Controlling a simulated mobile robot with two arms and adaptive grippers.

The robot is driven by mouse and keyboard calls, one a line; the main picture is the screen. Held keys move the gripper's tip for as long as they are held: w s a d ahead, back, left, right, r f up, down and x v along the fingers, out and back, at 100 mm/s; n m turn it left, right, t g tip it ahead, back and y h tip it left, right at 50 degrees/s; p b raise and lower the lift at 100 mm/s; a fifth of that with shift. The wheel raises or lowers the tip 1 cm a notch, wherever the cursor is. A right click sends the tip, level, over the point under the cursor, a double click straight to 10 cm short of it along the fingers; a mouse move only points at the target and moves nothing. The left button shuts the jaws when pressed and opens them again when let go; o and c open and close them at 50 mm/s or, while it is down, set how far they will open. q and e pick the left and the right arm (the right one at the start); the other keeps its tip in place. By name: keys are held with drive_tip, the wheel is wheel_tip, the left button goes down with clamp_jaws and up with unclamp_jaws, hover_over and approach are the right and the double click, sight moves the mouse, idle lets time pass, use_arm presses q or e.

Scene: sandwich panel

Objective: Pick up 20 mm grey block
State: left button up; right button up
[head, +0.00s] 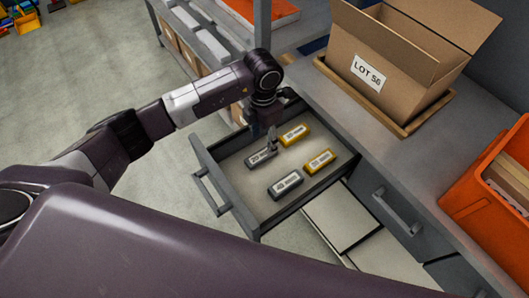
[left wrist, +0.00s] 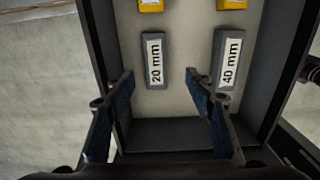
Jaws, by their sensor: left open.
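The 20 mm grey block (head: 260,158) lies in the open drawer (head: 237,200), label up. It also shows in the left wrist view (left wrist: 154,82), just beyond and between the fingertips. My left gripper (head: 271,140) is open and empty, pointing down over the drawer by this block. In the left wrist view its fingers (left wrist: 160,78) are spread wide, the right fingertip close to the neighbouring 40 mm grey block (left wrist: 229,60). Whether either finger touches a block I cannot tell. My right gripper is not in view.
Two yellow blocks (head: 294,134) (head: 319,160) lie farther right in the drawer, beside the grey ones. The drawer walls stand close around them. A cardboard box labelled LOT 56 (head: 403,48) and an orange bin (head: 485,190) stand on the counter (head: 350,115).

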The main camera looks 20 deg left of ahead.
sight(263, 154)
use_arm(q)
drive_tip(key=shift+w+f, duration=0.25)
drive_tip(key=shift+f, duration=0.25)
drive_tip(key=shift+w+f+b, duration=0.15)
drive_tip(key=shift+f+b, duration=0.1)
drive_tip(key=shift+b, duration=0.05)
drive_tip(key=shift+f, duration=0.45)
drive_tip(key=shift+f+b, duration=0.55)
drive_tip(key=shift+b, duration=0.15)
wheel_tip(263, 154, down, 5)
drive_tip(key=b, duration=0.3)
drive_tip(key=shift+a+f, duration=0.15)
use_arm(e)
wheel_tip(263, 154, down, 6)
drive_tip(key=s, duration=0.1)
drive_tip(key=shift+s+f, duration=0.15)
drive_tip(key=shift+s, duration=0.05)
use_arm(q)
drive_tip(key=c, duration=1.3)
